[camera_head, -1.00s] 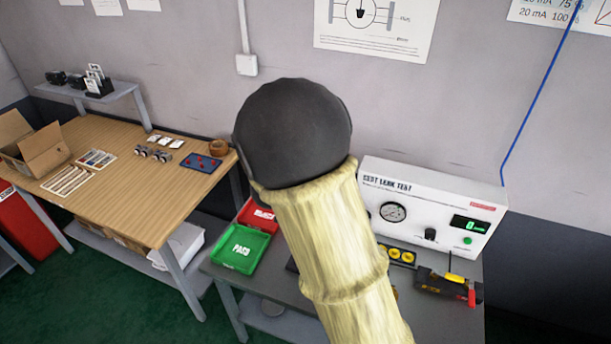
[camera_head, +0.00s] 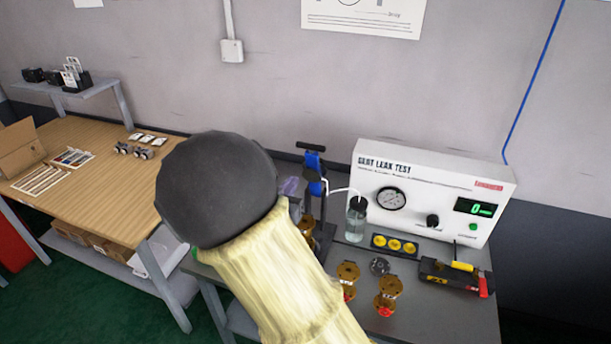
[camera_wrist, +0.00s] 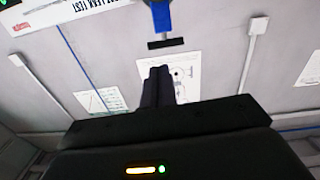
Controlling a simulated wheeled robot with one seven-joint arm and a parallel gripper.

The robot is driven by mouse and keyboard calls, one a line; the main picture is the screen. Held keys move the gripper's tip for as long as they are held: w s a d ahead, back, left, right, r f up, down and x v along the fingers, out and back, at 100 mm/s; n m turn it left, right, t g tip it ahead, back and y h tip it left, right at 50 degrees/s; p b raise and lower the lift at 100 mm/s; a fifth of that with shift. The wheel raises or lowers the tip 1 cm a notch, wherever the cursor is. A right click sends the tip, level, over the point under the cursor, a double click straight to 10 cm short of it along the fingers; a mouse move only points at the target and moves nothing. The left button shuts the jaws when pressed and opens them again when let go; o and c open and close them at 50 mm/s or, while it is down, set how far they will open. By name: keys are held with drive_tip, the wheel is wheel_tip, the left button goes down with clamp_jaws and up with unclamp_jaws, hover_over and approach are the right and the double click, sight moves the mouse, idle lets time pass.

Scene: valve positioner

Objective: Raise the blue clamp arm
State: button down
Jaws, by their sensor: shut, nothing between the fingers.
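The blue clamp arm (camera_head: 314,168) stands on the grey bench, left of the leak test box, with a black crossbar handle (camera_head: 309,147) at its top. In the wrist view the blue clamp arm (camera_wrist: 160,18) is at the top edge, with the black crossbar (camera_wrist: 166,43) toward my fingers. My gripper (camera_wrist: 157,72) is shut and empty, its fingertips a little apart from the crossbar in the picture. Brass valve bodies (camera_head: 307,228) stand at the foot of the clamp. My own arm hides part of the bench in the head view, and my gripper does not show there.
The leak test box (camera_head: 430,195) stands behind, right of a liquid bottle (camera_head: 356,220) with a white tube. Two brass valves (camera_head: 387,293), a yellow-capped tray (camera_head: 395,246) and a yellow-black tool (camera_head: 455,276) occupy the bench. A wooden table (camera_head: 110,175) is at left.

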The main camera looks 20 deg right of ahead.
drive_tip(key=shift+s+a+f+t+b, duration=0.4)
drive_tip(key=shift+a+f+t+b, duration=0.2)
drive_tip(key=shift+t, duration=0.1)
drive_tip(key=shift+r, duration=0.1)
drive_tip(key=p, duration=0.5)
approach(309, 149)
drive_tip(key=x, duration=0.6)
drive_tip(key=shift+w+d, duration=0.25)
drive_tip(key=shift+w, duration=0.05)
